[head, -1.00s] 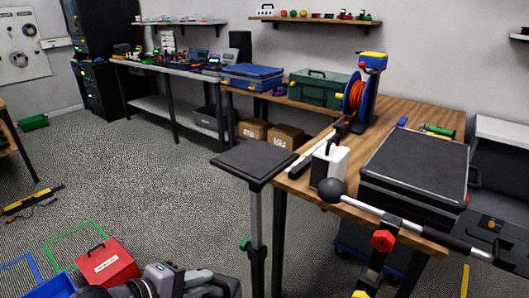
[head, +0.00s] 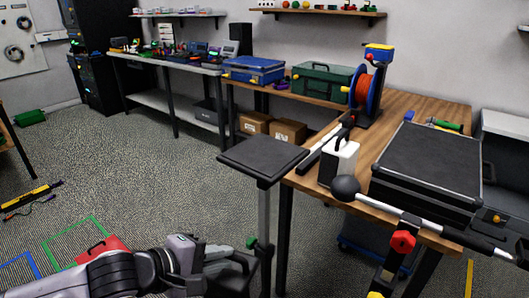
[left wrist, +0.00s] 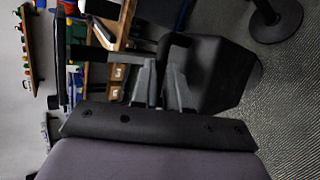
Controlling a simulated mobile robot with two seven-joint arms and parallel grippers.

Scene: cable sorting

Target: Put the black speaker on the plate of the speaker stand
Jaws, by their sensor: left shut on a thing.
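The speaker stand has a square dark plate (head: 263,158) on a grey pole, just left of the wooden bench corner. My left gripper (head: 222,258) is low in the head view, lower left of the plate. In the left wrist view my left gripper (left wrist: 163,88) is shut on the handle of the black speaker (left wrist: 212,75), which hangs from it. In the head view the black speaker (head: 235,274) is a dark shape, partly hidden by the gripper. The plate is bare. My right gripper is not in view.
The wooden bench (head: 418,106) holds a black case (head: 425,165), a white box (head: 345,158) with a handle and a cable reel (head: 365,88). A red box (head: 100,248) is on the floor.

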